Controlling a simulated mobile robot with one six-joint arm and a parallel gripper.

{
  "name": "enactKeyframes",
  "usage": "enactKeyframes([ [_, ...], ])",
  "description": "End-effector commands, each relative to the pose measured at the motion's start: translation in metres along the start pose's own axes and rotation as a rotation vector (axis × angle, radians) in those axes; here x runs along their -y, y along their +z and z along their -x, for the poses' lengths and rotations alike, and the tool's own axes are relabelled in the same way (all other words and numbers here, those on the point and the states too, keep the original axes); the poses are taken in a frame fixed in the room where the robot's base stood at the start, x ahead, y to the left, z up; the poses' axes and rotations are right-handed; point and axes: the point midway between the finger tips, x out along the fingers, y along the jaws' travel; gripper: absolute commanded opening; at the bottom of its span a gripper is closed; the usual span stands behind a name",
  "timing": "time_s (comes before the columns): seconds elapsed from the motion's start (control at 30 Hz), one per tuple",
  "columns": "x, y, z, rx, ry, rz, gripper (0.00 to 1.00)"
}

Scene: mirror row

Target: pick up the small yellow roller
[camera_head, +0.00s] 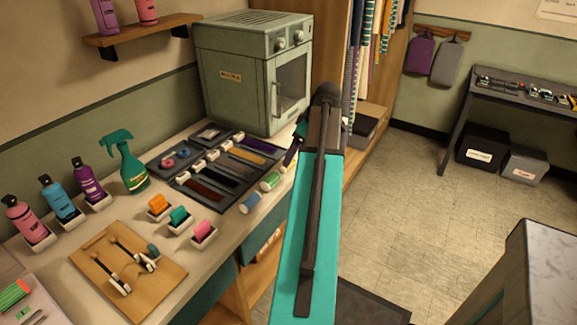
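A small pale yellowish roller (287,167) lies at the counter's front edge, partly hidden behind my teal arm. It is the only likely yellow roller I can make out, and its colour is hard to be sure of. A green-banded roller (270,181) and a blue roller (250,203) lie beside it to the lower left. The dark end of my arm, with my gripper (291,152), shows just above the pale roller, mostly hidden by my own arm. I cannot tell whether its fingers are open or touching anything.
A dark tray (170,182) of combs and clips lies behind the rollers. A sterilizer cabinet (250,75) stands at the back. Orange (157,204), teal (179,216) and pink (203,230) rollers sit in small white holders. Bottles and a green spray bottle (124,160) stand along the wall.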

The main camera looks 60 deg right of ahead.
Motion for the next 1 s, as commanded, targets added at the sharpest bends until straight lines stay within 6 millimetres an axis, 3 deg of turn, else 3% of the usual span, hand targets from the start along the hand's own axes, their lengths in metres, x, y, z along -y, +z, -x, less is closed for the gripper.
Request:
enactKeyframes([
  [0.27, 0.001, 0.0, -0.009, 0.001, -0.002, -0.001, 0.81],
  [0.7, 0.002, 0.0, -0.047, 0.0, 0.0, -0.001, 0.81],
  [1.0, 0.001, 0.0, -0.052, 0.0, 0.001, -0.002, 0.81],
])
